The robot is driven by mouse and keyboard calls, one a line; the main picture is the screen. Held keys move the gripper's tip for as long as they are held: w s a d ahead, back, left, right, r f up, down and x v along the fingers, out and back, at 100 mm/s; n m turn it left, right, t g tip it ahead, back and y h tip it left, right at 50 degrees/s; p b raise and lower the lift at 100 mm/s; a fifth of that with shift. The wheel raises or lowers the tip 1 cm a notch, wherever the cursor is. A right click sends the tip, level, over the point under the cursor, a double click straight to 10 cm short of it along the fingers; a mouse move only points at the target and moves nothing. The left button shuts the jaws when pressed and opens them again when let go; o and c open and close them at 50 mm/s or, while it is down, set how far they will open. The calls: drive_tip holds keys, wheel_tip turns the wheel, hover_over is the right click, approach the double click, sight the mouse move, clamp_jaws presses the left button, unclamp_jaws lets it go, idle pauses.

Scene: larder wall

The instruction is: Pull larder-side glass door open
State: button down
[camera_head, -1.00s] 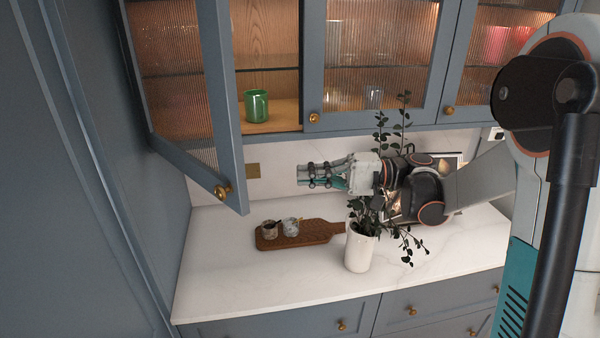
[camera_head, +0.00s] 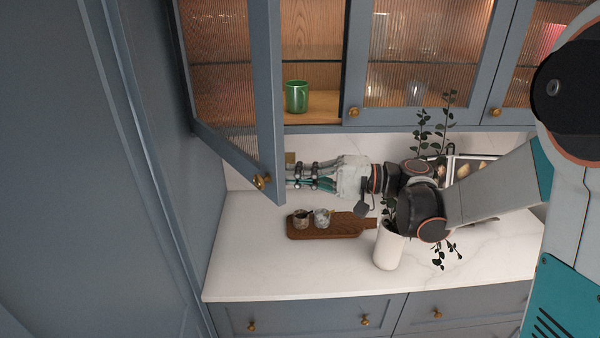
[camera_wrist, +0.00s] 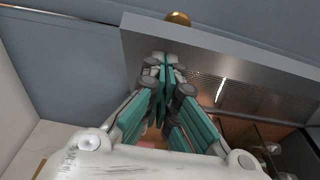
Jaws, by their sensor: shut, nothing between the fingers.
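The larder-side glass door (camera_head: 266,95) is a blue-grey frame with ribbed glass, standing partly open at the upper left of the head view. Its brass knob (camera_head: 262,181) is at the lower free corner. My gripper (camera_head: 290,176) is shut and empty, just right of the door's free edge on the inner side, with its tips at or very near the frame. In the wrist view, my closed fingers (camera_wrist: 165,65) point at the door frame (camera_wrist: 150,38), and the knob (camera_wrist: 178,18) shows beyond it. I cannot tell whether the fingertips touch the door.
A green mug (camera_head: 297,96) stands inside the open cabinet. Below, a wooden board (camera_head: 340,226) with two small cups and a white vase (camera_head: 388,250) with leafy stems stand on the counter (camera_head: 250,260). My arm passes close above the vase. A tall blue panel (camera_head: 110,170) is at left.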

drive_tip(key=shift+a, duration=0.1)
drive_tip(key=s+a, duration=0.4)
drive_tip(key=a, duration=0.4)
drive_tip(key=s+a+b, duration=0.1)
drive_tip(key=s+a, duration=0.4)
drive_tip(key=a, duration=0.3)
drive_tip(key=shift+s+b, duration=0.3)
